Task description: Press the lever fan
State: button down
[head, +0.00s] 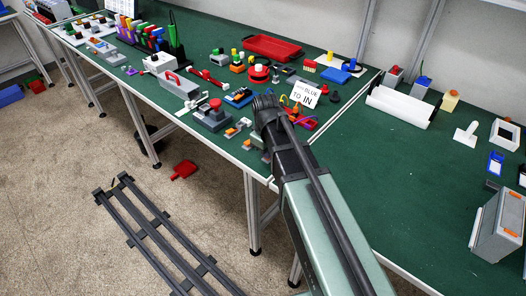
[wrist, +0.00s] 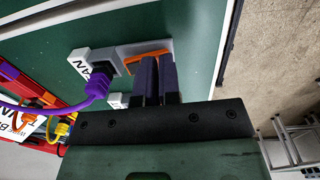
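The fan lever (wrist: 146,60) shows in the wrist view as an orange piece on a grey base, beside a white label block (wrist: 92,63) with letters reading "AN". My gripper (wrist: 159,57) has its two dark fingers side by side with almost no gap and nothing visible between them. The fingertips overlap the right part of the lever in the picture; I cannot tell whether they touch it. In the head view my arm hides the gripper's fingers. Small grey and orange pieces (head: 231,131) show left of my wrist there, but their labels are unreadable.
A purple plug and cable (wrist: 98,86) lie close left of the fingers in the wrist view. In the head view, a red-button box (head: 213,113), a white sign (head: 305,94) and a red tray (head: 272,47) stand nearby.

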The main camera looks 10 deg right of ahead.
jog(key=shift+w+d+r+p, duration=0.2)
jog(key=shift+w+d+p, duration=0.1)
jog(key=shift+w+d, duration=0.3)
jog(key=shift+s, duration=0.1)
jog(key=shift+r, duration=0.1)
notch_tip(320, 180, up, 14)
jog(key=s+a+p, duration=0.1)
jog(key=a+p, duration=0.1)
jog(key=p, duration=1.2)
jog(key=shift+s, duration=0.25)
jog(key=shift+f, duration=0.2)
